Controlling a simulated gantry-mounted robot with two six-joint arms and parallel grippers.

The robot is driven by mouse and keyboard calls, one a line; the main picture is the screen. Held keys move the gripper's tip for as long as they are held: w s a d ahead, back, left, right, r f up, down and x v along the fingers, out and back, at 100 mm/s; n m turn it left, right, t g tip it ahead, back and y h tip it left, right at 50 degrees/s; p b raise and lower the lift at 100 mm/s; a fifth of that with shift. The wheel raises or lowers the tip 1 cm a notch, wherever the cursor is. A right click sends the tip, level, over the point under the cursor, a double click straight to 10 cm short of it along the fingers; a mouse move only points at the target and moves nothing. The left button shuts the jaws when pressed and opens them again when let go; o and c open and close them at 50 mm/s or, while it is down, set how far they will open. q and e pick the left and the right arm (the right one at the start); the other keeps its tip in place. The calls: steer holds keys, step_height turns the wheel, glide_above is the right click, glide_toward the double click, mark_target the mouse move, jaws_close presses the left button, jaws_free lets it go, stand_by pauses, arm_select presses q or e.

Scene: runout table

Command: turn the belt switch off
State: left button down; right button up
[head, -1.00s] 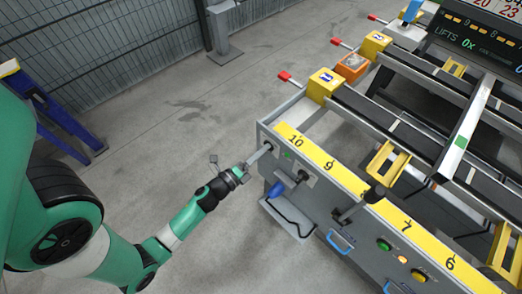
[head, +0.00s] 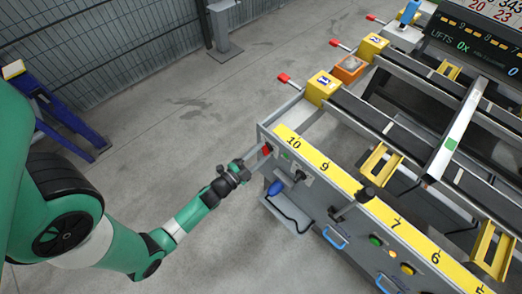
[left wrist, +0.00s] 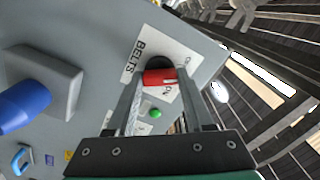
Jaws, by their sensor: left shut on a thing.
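The belt switch is a red handle (head: 267,150) on a dark round base at the near-left end of the grey machine panel. In the left wrist view the red handle (left wrist: 160,77) sits beside a white "BELTS" label (left wrist: 138,57), with partly covered lettering that includes "ON". My left gripper (left wrist: 165,82) has one finger on each side of the red handle and is shut on it. In the head view my left gripper (head: 258,156) reaches the switch from the left. My right gripper is not in view.
A green light (left wrist: 155,113) is close to the switch. A blue handle (head: 275,188) and a dark lever (head: 366,194) stick out of the same panel. A yellow numbered strip (head: 340,178) runs along the top edge. Open floor lies left of the machine.

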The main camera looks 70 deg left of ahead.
arm_select(q)
steer(key=shift+n+p, duration=0.4)
steer(key=shift+n, duration=0.8)
steer(key=shift+c, duration=1.4)
jaws_free()
steer(key=p+v, duration=0.3)
steer(key=v, duration=0.8)
steer(key=shift+s+d+p, duration=0.2)
steer(key=shift+s+p, duration=0.1)
